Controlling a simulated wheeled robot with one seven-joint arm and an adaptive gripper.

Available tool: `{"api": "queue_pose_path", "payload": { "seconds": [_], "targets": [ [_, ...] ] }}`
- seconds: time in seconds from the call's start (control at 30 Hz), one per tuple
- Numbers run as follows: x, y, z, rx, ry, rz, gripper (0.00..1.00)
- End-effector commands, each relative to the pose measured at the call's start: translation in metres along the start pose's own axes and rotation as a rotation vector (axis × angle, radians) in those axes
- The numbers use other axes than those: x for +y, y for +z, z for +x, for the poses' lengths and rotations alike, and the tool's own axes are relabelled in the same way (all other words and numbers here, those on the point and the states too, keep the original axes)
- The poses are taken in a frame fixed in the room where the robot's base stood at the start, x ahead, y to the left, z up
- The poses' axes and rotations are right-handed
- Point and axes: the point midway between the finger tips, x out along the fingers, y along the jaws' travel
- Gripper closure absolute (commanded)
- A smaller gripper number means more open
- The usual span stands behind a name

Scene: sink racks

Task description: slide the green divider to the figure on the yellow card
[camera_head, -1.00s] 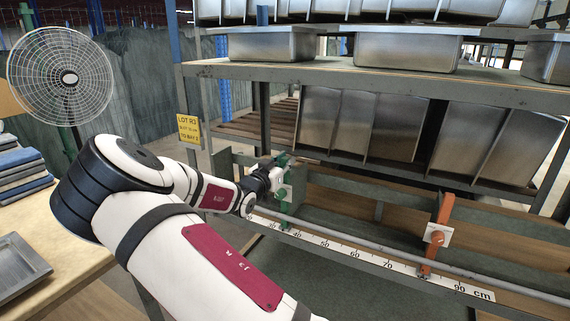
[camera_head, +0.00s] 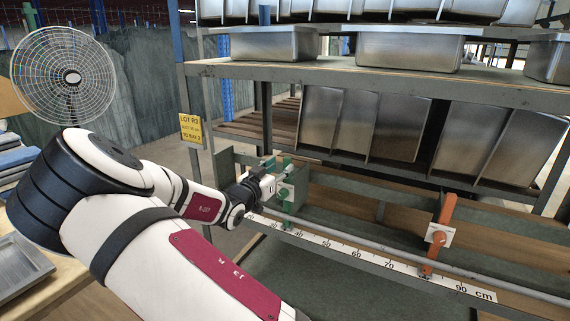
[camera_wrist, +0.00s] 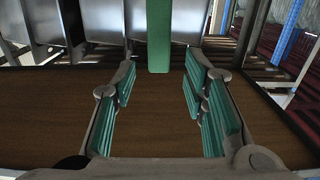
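The green divider (camera_head: 287,192) stands upright on the rail near the left end of the rack, its lower tip just left of the 40 mark on the white cm scale (camera_head: 343,248). It carries a pale plate or knob. My gripper (camera_head: 269,184) is just left of it. In the wrist view my gripper (camera_wrist: 160,95) is open, its green-padded fingers spread with nothing between them. The divider's green upright (camera_wrist: 159,36) shows ahead, beyond the fingertips and between them. The yellow card (camera_head: 191,131) hangs on the left rack post; its middle line is too small to read surely.
An orange divider (camera_head: 442,232) with a pale plate stands farther right on the rail, between the 70 and 90 marks. The rail between the dividers looks clear. Metal pans (camera_head: 365,122) stand upright behind, below a shelf (camera_head: 330,70). A fan (camera_head: 70,78) is at left.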

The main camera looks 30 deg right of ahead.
Motion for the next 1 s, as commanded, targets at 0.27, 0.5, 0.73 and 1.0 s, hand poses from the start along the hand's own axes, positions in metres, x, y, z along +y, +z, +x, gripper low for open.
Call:
{"api": "queue_pose_path", "payload": {
  "seconds": [0.27, 0.5, 0.73, 1.0],
  "targets": [
    [-0.001, 0.001, -0.052, -0.002, -0.002, 0.002, 0.6],
    [0.0, 0.0, -0.068, -0.001, 0.001, 0.001, 0.6],
    [0.0, 0.0, -0.069, 0.0, 0.001, 0.0, 0.6],
    [0.0, 0.001, -0.068, -0.003, 0.0, 0.001, 0.6]
  ]
}}
